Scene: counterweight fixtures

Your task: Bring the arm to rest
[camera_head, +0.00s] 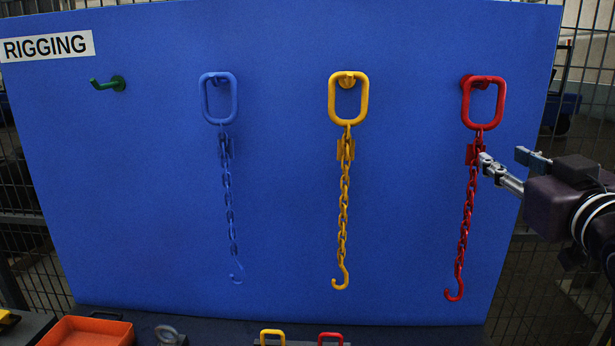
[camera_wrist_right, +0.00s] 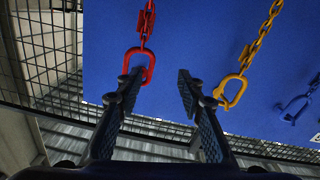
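My right gripper (camera_head: 507,162) is at the right edge of the blue board, beside the upper part of the red chain (camera_head: 463,225). In the right wrist view the fingers of this gripper (camera_wrist_right: 157,82) are spread apart, with nothing held between them. The red ring (camera_wrist_right: 140,66) shows beyond the left finger in that view. One fingertip overlaps the red chain in the head view; I cannot tell whether they touch. My left gripper is in neither view.
The blue board (camera_head: 285,220) bears a yellow chain (camera_head: 343,200), a blue chain (camera_head: 228,195) and an empty green hook (camera_head: 108,84). An orange tray (camera_head: 90,331), a yellow handle (camera_head: 272,336) and a red handle (camera_head: 331,338) stand below. Wire fencing surrounds the board.

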